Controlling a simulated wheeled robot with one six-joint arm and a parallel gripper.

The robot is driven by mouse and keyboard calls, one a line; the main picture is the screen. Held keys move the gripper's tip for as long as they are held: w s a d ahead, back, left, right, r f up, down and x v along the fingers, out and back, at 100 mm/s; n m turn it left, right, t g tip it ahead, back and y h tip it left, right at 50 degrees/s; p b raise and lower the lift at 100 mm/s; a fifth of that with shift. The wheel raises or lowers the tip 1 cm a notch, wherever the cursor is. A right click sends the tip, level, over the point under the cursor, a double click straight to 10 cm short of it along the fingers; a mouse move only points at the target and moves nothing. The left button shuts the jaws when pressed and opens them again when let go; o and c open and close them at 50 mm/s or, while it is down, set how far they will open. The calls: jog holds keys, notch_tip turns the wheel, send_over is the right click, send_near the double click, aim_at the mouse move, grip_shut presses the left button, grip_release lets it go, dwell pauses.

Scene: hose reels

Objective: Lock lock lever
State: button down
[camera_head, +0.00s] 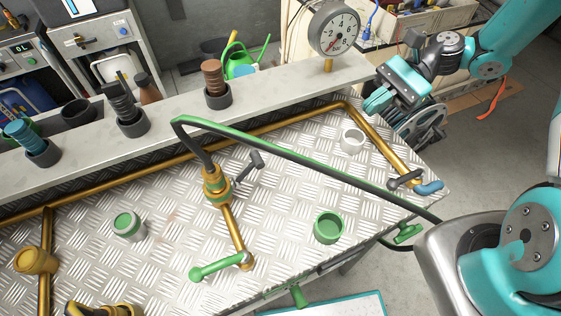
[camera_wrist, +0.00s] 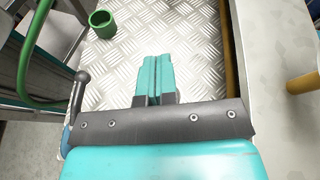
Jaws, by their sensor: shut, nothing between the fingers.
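My gripper (camera_head: 376,103) is shut and empty above the right end of the metal plate table (camera_head: 290,190). Its teal fingers also show in the wrist view (camera_wrist: 153,78), over bare plate. A dark lever (camera_head: 252,165) sticks out beside the brass coupling (camera_head: 216,186) that a green-black hose joins. A green-handled lever (camera_head: 218,267) sits on the pipe end nearer the front. A grey lever with a dark knob (camera_head: 400,181) and a blue handle (camera_head: 430,188) is at the table's right corner. Its knob shows left of my fingers in the wrist view (camera_wrist: 82,76). I cannot tell which is the lock lever.
The hose (camera_head: 300,157) arches across the table to the right. A pressure gauge (camera_head: 333,30) rises at the back. A grey ledge (camera_head: 160,130) with several holders runs behind.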

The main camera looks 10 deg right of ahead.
notch_tip(320, 180, down, 4)
jog(key=d+r+m+y, duration=0.1)
jog(key=d+m+y, duration=0.1)
jog(key=d+m, duration=0.1)
jog(key=p, duration=0.4)
send_near(247, 171)
jog(key=f, duration=0.1)
jog(key=s+f, duration=0.1)
jog(key=f, duration=0.1)
jog(key=shift+s+a+t, duration=0.25)
jog(key=shift+s+t, duration=0.05)
jog(key=shift+s, duration=0.1)
jog(key=shift+s+a+r+p, duration=0.25)
jog(key=shift+a+r+p, duration=0.45)
jog(key=shift+a+r, duration=0.2)
jog(key=shift+s+a+r, duration=0.1)
jog(key=shift+a+r, duration=0.05)
jog(key=shift+a, duration=0.35)
jog(key=shift+r+p, duration=0.1)
jog(key=shift+p, duration=0.2)
